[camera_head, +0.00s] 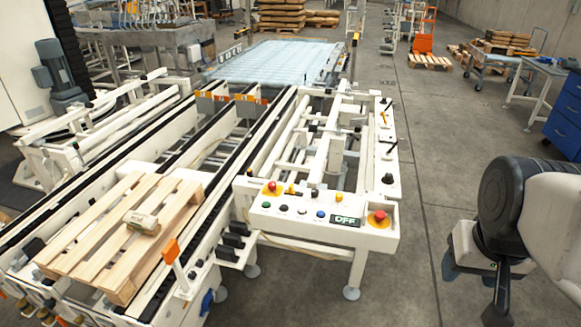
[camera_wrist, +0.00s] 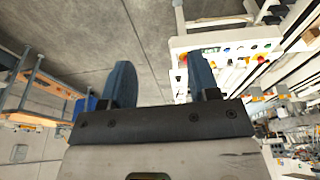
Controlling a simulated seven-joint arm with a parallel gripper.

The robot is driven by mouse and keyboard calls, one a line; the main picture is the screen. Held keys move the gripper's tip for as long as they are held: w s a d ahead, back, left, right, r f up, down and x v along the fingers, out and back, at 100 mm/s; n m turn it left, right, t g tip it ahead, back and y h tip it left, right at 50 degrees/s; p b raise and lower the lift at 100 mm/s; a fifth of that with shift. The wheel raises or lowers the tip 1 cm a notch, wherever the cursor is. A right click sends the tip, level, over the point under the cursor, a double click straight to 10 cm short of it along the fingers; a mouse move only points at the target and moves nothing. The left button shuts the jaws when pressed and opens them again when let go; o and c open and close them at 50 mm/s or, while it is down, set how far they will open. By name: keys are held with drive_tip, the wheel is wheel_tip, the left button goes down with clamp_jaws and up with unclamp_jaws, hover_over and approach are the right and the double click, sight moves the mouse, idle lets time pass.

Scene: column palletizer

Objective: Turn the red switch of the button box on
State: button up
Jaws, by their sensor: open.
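The button box (camera_head: 318,224) is a white panel at the near right corner of the conveyor frame. A red knob on a yellow base (camera_head: 271,188) is at its left end, and a larger red mushroom-shaped knob on yellow (camera_head: 378,217) is at its right end. I cannot tell which is the red switch. Between them are several small coloured buttons and a green-lettered display (camera_head: 345,220) reading OFF. My gripper (camera_wrist: 161,76) is open and empty, its two blue fingers apart. In the head view my arm is right of the box, clear of it. The box also shows in the wrist view (camera_wrist: 235,72).
A wooden pallet (camera_head: 88,240) with a small package (camera_head: 142,222) lies on the conveyor at left. Black knobs and levers line the white side rail (camera_head: 388,160) behind the box. Blue drawers (camera_head: 566,115) stand at far right. The grey floor between the box and my arm is clear.

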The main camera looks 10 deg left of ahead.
drive_tip(key=shift+o, duration=0.4)
drive_tip(key=w+a+r+n, duration=0.2)
drive_tip(key=w+a, duration=0.1)
drive_tip(key=w, duration=0.7)
drive_tip(key=shift+w+r+n, duration=0.15)
drive_tip(key=shift+r+n, duration=0.15)
drive_tip(key=w+a+n, duration=0.2)
drive_tip(key=w+a, duration=0.2)
drive_tip(key=w, duration=0.5)
drive_tip(key=n+g, duration=0.3)
drive_tip(key=n, duration=1)
hover_over(272, 183)
drive_tip(key=f, duration=2.9)
drive_tip(key=shift+s+d, duration=0.15)
drive_tip(key=shift+d, duration=0.05)
drive_tip(key=shift+a+f, duration=0.1)
drive_tip(key=shift+a, duration=0.05)
drive_tip(key=shift+f, duration=3.9)
